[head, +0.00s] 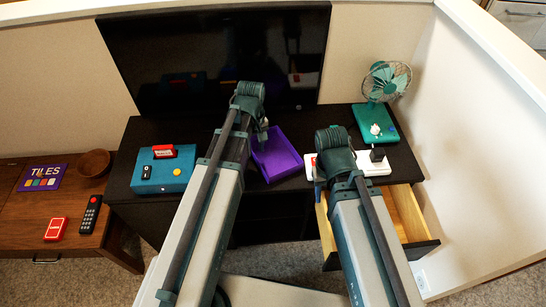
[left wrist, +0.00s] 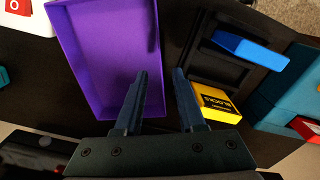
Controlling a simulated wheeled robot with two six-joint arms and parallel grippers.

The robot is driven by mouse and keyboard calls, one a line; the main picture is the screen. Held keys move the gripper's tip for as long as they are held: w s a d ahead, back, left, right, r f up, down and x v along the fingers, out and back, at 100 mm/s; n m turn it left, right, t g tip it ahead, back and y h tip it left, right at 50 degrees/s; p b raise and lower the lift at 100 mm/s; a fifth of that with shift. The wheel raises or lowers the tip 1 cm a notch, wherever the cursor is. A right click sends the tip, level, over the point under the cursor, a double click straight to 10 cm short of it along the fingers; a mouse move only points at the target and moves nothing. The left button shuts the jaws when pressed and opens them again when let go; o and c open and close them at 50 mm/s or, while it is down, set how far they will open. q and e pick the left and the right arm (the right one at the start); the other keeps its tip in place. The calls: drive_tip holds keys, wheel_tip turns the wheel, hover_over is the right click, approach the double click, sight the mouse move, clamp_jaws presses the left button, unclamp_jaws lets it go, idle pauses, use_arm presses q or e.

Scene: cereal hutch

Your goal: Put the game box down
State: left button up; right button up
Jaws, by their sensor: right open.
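My left gripper (left wrist: 161,75) is open, its two fingers apart with nothing between them. In the head view it (head: 262,130) is low over the dark cabinet at the purple tray. A yellow box marked BLOCKS (left wrist: 214,101) lies just right of the right finger in the left wrist view, apart from the grip; my left arm hides it in the head view. A purple box marked TILES (head: 43,178) lies on the brown side table. My right gripper (head: 322,168) is above the cabinet's right part, its jaws mostly hidden by its own wrist.
A blue block (left wrist: 250,50) sits on a black holder. A teal case (head: 162,172), white power strip (head: 366,165) and fan (head: 386,80) stand on the cabinet. A drawer (head: 408,212) is open at right.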

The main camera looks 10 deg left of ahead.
sight(273, 153)
use_arm(q)
drive_tip(key=shift+f+b, duration=2.6)
drive_tip(key=shift+f, duration=0.05)
drive_tip(key=shift+r, duration=0.1)
clamp_jaws()
